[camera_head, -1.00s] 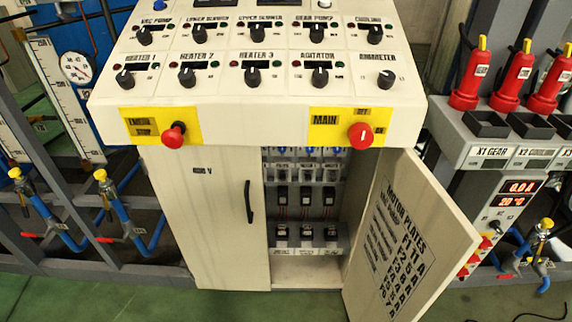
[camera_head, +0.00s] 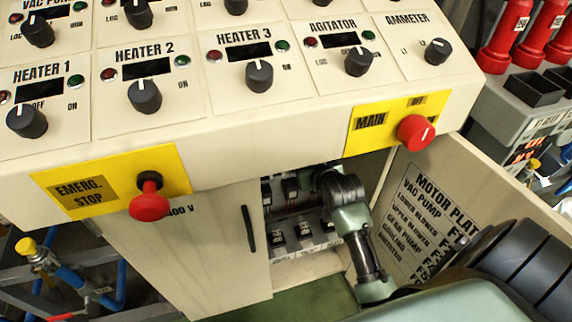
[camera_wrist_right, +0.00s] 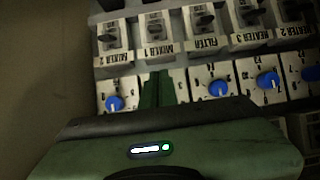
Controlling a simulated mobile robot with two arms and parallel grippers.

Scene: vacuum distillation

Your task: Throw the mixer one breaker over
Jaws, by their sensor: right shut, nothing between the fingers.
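The mixer one breaker (camera_wrist_right: 157,30) is a white block with a black lever, upside down in the right wrist view with its label toward me. My right gripper (camera_wrist_right: 163,88) is shut and empty. Its green fingers lie in line with this breaker and just short of its label in the picture. They cover part of the blue-dial row there; whether they touch anything I cannot tell. In the head view my right arm reaches into the open cabinet under the console, and the fingertips are hidden. My left gripper is not in view.
The mixer two breaker (camera_wrist_right: 110,38) and filter breaker (camera_wrist_right: 201,20) stand close on either side. Blue dials (camera_wrist_right: 218,88) run along the row nearer me. The open cabinet door (camera_head: 410,205) is beside my arm. The console overhangs with a red emergency stop (camera_head: 149,203) and main switch (camera_head: 416,133).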

